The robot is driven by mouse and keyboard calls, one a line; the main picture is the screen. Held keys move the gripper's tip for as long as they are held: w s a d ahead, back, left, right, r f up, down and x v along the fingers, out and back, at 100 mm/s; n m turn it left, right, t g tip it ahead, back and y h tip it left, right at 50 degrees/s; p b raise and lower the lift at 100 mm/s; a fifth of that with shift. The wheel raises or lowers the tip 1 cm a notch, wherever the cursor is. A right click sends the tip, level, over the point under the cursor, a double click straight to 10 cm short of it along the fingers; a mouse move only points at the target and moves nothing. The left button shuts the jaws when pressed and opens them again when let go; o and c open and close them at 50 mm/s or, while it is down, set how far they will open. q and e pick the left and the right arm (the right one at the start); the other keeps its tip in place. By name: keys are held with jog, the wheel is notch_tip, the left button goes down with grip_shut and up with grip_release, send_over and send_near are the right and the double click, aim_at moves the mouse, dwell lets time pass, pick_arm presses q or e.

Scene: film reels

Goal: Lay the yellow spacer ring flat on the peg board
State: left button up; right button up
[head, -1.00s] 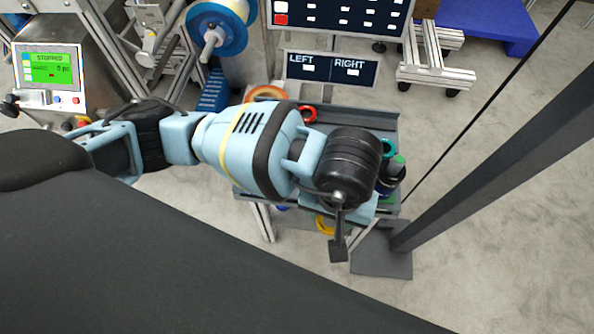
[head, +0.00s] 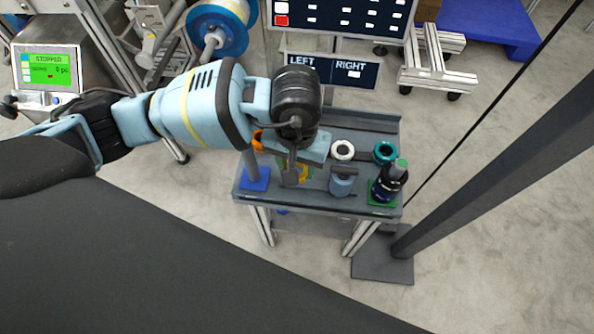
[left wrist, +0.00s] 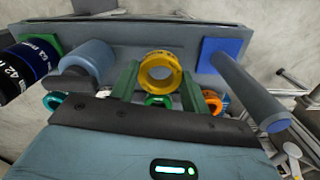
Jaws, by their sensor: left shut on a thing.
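The yellow spacer ring (left wrist: 161,73) shows in the left wrist view between the two green fingers of my left gripper (left wrist: 160,86), with its hole facing the camera. In the head view the ring (head: 304,173) is mostly hidden behind my left gripper (head: 293,177), which is shut on it. The ring is over the grey board (head: 320,203), between the blue square with a grey post and a blue-grey cylinder. I cannot tell whether it touches the board or how far it is tilted. My right gripper is not in view.
The grey post (head: 251,163) stands on a blue square (head: 256,181) at left. The blue-grey cylinder (head: 342,185) is right of the ring. Dark reels (head: 386,187) stand on a green square. Orange (head: 258,140), white (head: 343,150) and teal (head: 385,152) rings lie behind.

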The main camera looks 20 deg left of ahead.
pick_arm(q)
jog(key=shift+d+f+b, duration=0.1)
jog(key=shift+f+b, duration=0.2)
jog(key=shift+f, duration=1.45)
jog(key=shift+f, duration=0.15)
jog(key=o, duration=0.7)
jog(key=shift+c, duration=0.2)
jog(key=o, duration=0.4)
jog(key=shift+s, duration=0.1)
jog(key=shift+c, duration=0.2)
